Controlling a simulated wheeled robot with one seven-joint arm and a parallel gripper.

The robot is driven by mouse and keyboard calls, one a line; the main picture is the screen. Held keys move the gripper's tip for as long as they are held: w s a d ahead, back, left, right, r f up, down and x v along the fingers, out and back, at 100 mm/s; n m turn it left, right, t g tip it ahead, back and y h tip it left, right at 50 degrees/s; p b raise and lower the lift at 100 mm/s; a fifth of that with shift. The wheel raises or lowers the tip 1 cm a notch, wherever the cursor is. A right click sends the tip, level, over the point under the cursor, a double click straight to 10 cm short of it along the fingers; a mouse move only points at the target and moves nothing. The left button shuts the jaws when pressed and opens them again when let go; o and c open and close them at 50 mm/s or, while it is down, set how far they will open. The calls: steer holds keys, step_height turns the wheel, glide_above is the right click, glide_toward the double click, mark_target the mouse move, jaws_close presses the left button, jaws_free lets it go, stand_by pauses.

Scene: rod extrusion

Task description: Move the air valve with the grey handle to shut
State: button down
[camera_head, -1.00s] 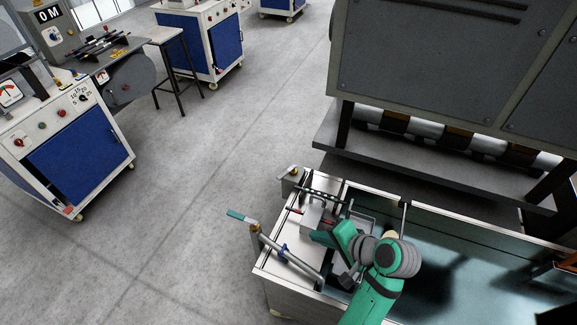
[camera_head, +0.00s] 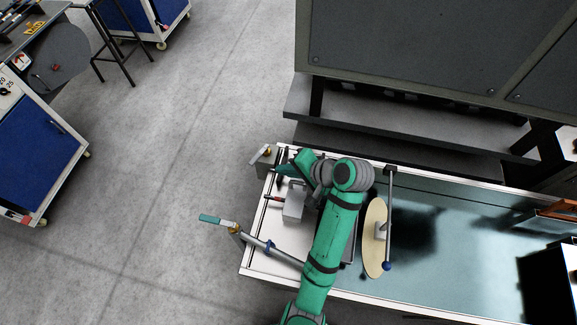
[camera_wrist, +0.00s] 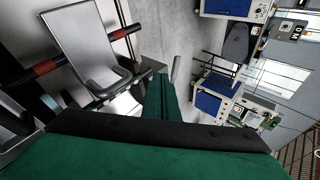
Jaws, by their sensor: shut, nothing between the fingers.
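The air valve with the grey handle (camera_head: 259,157) sits at the back left corner of the long water tank, with a bit of brass beside the handle. In the wrist view a grey lever (camera_wrist: 175,69), likely this handle, stands just beyond my fingertips. My gripper (camera_head: 281,169) is shut and empty, close to the right of the valve; its green fingers also show in the wrist view (camera_wrist: 160,84). I cannot tell whether they touch the handle. A second valve with a teal handle (camera_head: 210,218) sits on a pipe at the front left corner.
The tank (camera_head: 440,305) runs right, with a tan disc (camera_head: 373,235) and a blue-tipped rod (camera_head: 389,215) beside my arm. A grey block (camera_head: 294,205) stands near my gripper. A large grey machine (camera_head: 400,45) stands behind. The floor left of the tank is clear.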

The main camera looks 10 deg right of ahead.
mark_target(259, 156)
steer(key=x, duration=0.2)
steer(key=r+x, duration=0.1)
steer(key=x, duration=0.2)
steer(key=a+x, duration=0.1)
steer(key=x, duration=0.1)
steer(key=shift+w+a+f, duration=0.15)
steer(key=shift+w, duration=0.45)
steer(key=shift+w+a, duration=0.35)
steer(key=shift+a, duration=0.05)
steer(key=shift+a, duration=0.1)
